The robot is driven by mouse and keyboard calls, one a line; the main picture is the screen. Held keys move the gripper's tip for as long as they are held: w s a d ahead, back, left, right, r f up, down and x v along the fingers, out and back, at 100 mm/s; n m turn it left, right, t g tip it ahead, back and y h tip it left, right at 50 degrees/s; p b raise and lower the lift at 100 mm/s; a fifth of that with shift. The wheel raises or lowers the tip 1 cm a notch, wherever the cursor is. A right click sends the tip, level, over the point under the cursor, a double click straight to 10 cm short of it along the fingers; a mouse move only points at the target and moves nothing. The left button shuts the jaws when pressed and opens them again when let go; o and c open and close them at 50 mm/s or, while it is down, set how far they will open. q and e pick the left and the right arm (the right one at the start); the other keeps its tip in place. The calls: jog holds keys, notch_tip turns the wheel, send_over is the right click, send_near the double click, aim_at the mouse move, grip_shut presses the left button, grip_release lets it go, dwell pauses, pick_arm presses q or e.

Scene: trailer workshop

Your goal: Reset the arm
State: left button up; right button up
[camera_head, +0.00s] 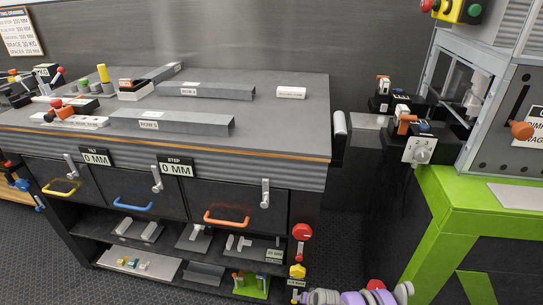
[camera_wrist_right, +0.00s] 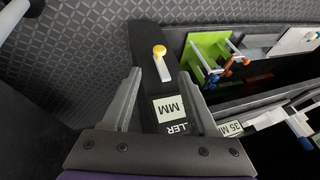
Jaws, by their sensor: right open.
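My right gripper (camera_wrist_right: 160,75) shows in the right wrist view with its two grey fingers apart and nothing between them that it holds. Beyond the fingertips is a dark post (camera_wrist_right: 146,45) with a yellow-knobbed white lever (camera_wrist_right: 161,62). Whether the fingers touch the post cannot be told. In the head view a purple and grey part of my arm (camera_head: 352,297) shows at the bottom edge, low in front of the workbench (camera_head: 285,125). My left gripper is in neither view.
The bench has drawers with a yellow, a blue (camera_head: 132,206) and an orange handle (camera_head: 226,218), and shelves below. Grey bars (camera_head: 205,91) lie on top. A green machine stand (camera_head: 480,215) is at the right. A green fixture (camera_wrist_right: 205,50) shows in the wrist view.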

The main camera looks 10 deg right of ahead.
jog(key=s+a+r+n+h, duration=0.1)
jog(key=s+r, duration=0.4)
jog(key=r, duration=0.8)
jog(key=s+r+n, duration=0.1)
jog(key=s+r, duration=0.4)
jog(key=r, duration=0.8)
jog(key=s+r+n+h, duration=0.1)
jog(key=s+r, duration=0.3)
jog(key=s, duration=0.7)
jog(key=s+r+n, duration=0.1)
jog(key=s+r, duration=0.3)
jog(key=s, duration=0.8)
pick_arm(q)
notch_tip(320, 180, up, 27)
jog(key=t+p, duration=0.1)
jog(key=p, duration=2.2)
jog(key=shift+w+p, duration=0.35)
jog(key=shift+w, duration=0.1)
pick_arm(e)
notch_tip(320, 180, up, 26)
jog(key=w, duration=0.1)
jog(key=shift+w+d+r, duration=0.25)
jog(key=shift+w, duration=0.05)
